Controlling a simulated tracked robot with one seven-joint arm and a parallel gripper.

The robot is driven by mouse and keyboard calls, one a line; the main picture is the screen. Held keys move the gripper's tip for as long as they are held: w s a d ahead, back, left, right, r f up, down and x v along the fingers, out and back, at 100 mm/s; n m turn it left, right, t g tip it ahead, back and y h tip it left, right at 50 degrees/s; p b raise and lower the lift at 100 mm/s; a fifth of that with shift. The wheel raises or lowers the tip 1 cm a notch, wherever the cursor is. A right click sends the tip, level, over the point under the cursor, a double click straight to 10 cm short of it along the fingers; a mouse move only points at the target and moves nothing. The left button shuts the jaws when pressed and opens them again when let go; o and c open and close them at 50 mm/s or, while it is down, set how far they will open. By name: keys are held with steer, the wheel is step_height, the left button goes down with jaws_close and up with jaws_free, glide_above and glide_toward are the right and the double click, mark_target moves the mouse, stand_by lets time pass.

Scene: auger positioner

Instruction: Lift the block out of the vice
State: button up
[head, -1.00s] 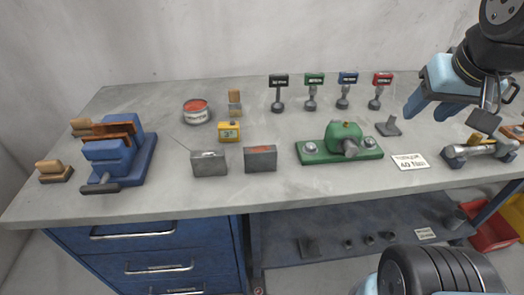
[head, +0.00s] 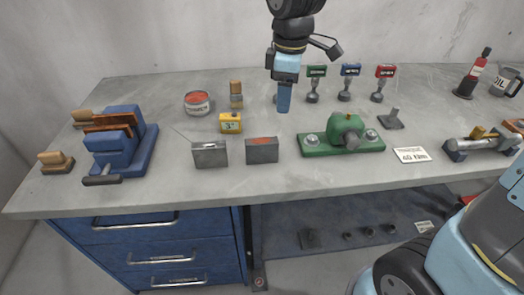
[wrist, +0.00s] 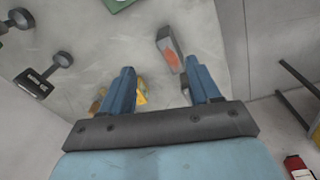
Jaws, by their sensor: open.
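The blue vice (head: 120,145) stands at the left end of the bench in the head view. An orange-brown block (head: 108,124) sits between its jaws, with its top showing above them. The vice handle points toward the front edge. My gripper (head: 284,108) hangs above the middle of the bench, well to the right of the vice, fingers down. In the wrist view my gripper (wrist: 155,82) shows two blue fingers spread apart with nothing between them. The vice and block are not seen in the wrist view.
Between vice and gripper stand a red-topped tin (head: 197,103), a yellow block (head: 230,123) and two grey boxes, one at the front (head: 210,154). A green fixture (head: 341,137) and labelled stands are right. A wooden brush (head: 56,161) lies left of the vice.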

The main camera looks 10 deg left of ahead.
mark_target(261, 140)
steer(key=a+f+n, duration=0.1)
steer(key=a+f, duration=0.1)
steer(key=f, duration=0.2)
steer(key=a+f+n, duration=0.1)
steer(key=a+f, duration=0.1)
steer(key=f, duration=0.2)
steer(key=a+f+n, duration=0.1)
steer(key=f, duration=0.2)
steer(key=shift+s+a+f+g, duration=0.3)
steer(key=shift+a+f+g, duration=0.1)
steer(key=shift+w+d+f, duration=0.1)
steer(key=shift+d+f, duration=0.05)
steer(key=shift+f, duration=1.15)
steer(key=shift+w+d+f, duration=0.1)
steer(key=shift+f, duration=1.2)
steer(key=shift+c, duration=0.4)
jaws_close()
steer(key=shift+r, duration=0.1)
